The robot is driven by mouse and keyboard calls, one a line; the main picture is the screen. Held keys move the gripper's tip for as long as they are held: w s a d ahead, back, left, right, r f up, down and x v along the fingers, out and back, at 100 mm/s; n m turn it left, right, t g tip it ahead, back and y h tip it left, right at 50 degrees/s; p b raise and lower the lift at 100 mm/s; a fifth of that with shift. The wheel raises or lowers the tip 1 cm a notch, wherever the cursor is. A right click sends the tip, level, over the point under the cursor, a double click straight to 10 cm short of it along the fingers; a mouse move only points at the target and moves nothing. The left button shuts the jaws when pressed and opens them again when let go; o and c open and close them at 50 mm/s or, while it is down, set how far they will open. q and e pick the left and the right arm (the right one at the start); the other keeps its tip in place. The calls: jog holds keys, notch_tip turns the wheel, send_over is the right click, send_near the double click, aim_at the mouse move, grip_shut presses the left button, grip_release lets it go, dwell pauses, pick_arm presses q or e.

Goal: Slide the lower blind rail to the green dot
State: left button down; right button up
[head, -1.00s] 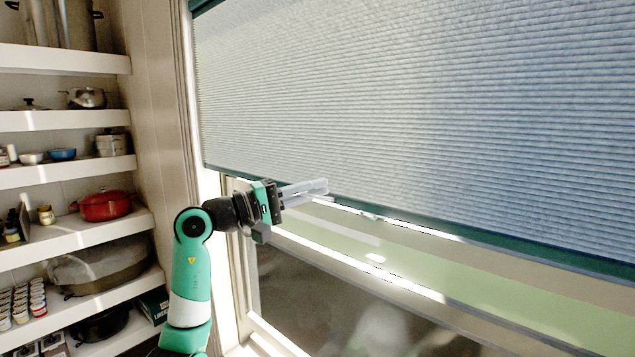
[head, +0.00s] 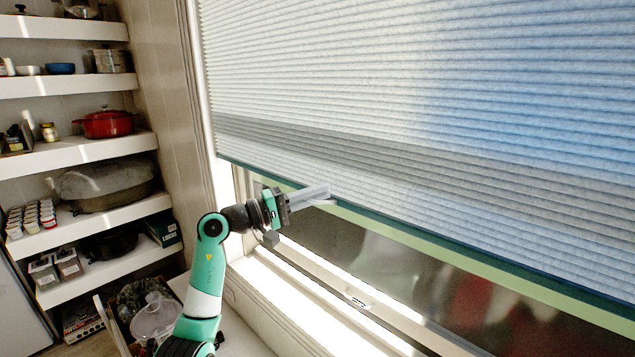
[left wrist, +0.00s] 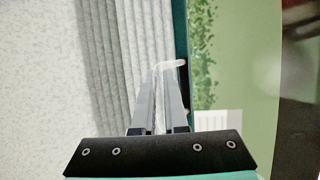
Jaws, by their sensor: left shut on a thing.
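The pleated blind (head: 400,100) hangs over the window in the head view. Its lower rail (head: 440,242) is a thin dark teal bar along the bottom edge. In the left wrist view the rail (left wrist: 180,25) is an upright teal strip beside the pale pleats. My left gripper (head: 322,193) is at the rail's left part, shut on a small white tab (left wrist: 173,64) at the rail. The tab's end shows past the fingertips. I cannot make out a green dot in either view. My right gripper is not in view.
Window glass and a pale sill (head: 300,305) lie below the rail. Wall shelves (head: 80,150) with a red pot (head: 107,123) and a grey roasting pan (head: 103,184) stand at the left. An open bin (head: 140,310) sits low beside my left arm.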

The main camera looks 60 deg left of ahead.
pick_arm(q)
notch_tip(320, 180, down, 18)
jog(key=b, duration=1.1)
jog(key=shift+f+b, duration=0.2)
jog(key=shift+b, duration=0.2)
jog(key=c, duration=1.2)
grip_release()
jog(key=shift+c, duration=0.2)
jog(key=shift+s, duration=0.1)
jog(key=s+f+p, duration=0.1)
jog(key=s, duration=1)
jog(key=shift+s+f, duration=0.2)
jog(key=shift+f, duration=0.1)
